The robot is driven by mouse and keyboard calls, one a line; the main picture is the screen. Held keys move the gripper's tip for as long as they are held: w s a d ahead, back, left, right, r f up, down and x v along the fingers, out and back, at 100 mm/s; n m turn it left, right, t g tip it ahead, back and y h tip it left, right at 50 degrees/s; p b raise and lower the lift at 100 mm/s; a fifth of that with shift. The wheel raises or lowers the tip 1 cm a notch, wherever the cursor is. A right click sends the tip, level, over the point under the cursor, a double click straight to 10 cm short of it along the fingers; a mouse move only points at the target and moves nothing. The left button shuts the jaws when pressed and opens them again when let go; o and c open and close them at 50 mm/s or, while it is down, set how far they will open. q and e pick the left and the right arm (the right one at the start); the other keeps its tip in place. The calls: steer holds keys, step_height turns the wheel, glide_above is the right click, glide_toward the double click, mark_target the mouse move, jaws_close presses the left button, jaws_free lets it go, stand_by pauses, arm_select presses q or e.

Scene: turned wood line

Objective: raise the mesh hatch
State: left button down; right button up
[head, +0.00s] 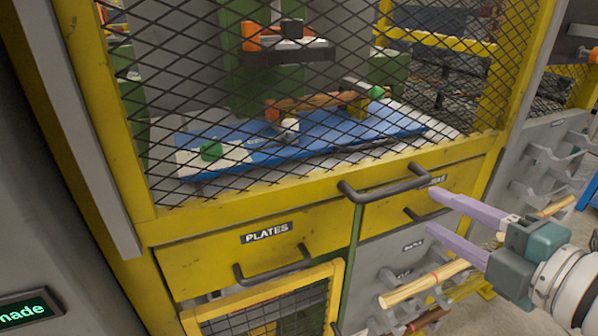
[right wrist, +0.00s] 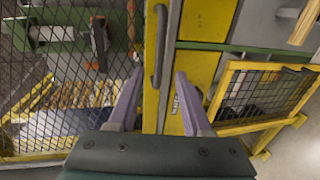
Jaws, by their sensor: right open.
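The mesh hatch (head: 330,176) is a yellow frame with black diamond mesh, and it is down over the machine's opening. A dark bar handle (head: 383,190) sits on its bottom rail. My right gripper (head: 431,210) is open and empty, just right of the handle in the head view. In the right wrist view the hatch handle (right wrist: 159,45) lies ahead, lined up between the two lilac fingers (right wrist: 159,78), with neither finger closed on it. The mesh (right wrist: 60,60) fills the left of that view. My left gripper is not in view.
Below the hatch are a yellow drawer labelled PLATES (head: 215,258) and another drawer (head: 445,185) at the right, each with a dark handle. A lower mesh door (head: 270,310) stands below. Grey racks with wooden pieces (head: 425,285) stand close under my right gripper.

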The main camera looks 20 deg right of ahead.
mark_target(397, 192)
steer(key=b+x, duration=0.2)
steer(key=x, duration=0.8)
steer(key=shift+a, duration=0.15)
steer(key=shift+c, duration=0.2)
jaws_close()
stand_by(0.9)
